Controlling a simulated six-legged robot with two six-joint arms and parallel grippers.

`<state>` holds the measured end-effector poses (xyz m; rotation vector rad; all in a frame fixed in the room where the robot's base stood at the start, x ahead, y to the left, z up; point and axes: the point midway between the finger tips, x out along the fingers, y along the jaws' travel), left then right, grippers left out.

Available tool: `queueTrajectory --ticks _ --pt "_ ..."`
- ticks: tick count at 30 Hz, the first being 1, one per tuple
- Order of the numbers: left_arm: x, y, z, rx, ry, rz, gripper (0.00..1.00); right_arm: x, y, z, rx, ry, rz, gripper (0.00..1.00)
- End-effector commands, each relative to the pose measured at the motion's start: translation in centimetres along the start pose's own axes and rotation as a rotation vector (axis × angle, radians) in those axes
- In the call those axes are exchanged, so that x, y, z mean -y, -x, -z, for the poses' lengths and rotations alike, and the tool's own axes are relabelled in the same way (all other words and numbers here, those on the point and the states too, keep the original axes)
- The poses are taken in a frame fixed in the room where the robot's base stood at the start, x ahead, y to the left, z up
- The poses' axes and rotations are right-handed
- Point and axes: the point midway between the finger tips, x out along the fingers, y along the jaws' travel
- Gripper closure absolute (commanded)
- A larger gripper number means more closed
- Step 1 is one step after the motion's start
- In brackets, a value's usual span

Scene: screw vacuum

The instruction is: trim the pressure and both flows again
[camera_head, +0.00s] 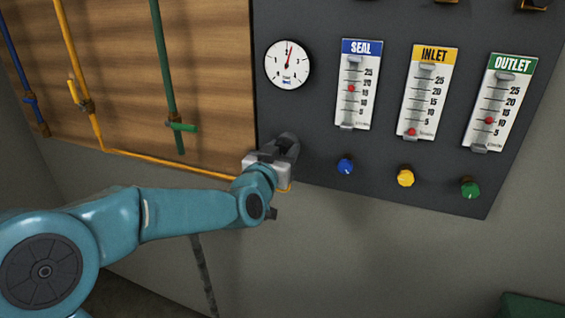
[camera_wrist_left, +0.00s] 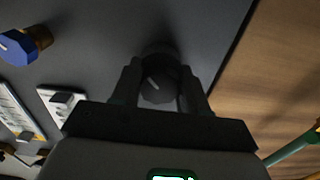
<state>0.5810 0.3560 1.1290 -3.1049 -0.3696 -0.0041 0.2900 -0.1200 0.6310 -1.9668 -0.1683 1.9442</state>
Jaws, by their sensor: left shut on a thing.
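My left gripper (camera_head: 284,146) is at the lower left of the dark panel, below the round pressure gauge (camera_head: 288,65). In the left wrist view its two fingers are shut around a dark grey knob (camera_wrist_left: 158,86) with a pale mark line. The gauge needle points up, just right of vertical, near 2. The SEAL flow meter (camera_head: 358,85) has its red float near 15 to 20. The INLET meter (camera_head: 427,91) has its float at the bottom. The OUTLET meter (camera_head: 499,103) has its float near 10. The blue knob (camera_head: 345,166), yellow knob (camera_head: 405,177) and green knob (camera_head: 470,187) are untouched. My right gripper is not in view.
A wooden board (camera_head: 205,60) left of the panel carries blue, yellow and green pipes with valve handles, such as the green handle (camera_head: 182,127). The yellow pipe (camera_head: 170,161) runs along the board's lower edge behind my arm. Bare grey wall lies below the panel.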

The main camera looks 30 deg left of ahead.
Motion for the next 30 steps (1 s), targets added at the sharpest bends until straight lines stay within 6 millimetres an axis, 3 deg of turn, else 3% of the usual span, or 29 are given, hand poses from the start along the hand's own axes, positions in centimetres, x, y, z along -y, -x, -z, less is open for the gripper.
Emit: queueTrajectory --ticks 1,3,12,30 --pt "-0.1 0.1 -1.0 0.008 0.041 -0.003 0.87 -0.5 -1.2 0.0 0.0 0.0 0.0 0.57" --pt "-0.1 0.1 -1.0 0.009 0.099 -0.003 0.87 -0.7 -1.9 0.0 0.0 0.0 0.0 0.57" --pt "-0.2 0.0 -0.9 0.013 0.311 -0.002 0.87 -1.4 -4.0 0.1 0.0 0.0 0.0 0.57" --pt "-0.4 0.0 -0.7 0.02 0.451 -0.003 0.87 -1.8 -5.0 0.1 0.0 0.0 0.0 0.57"
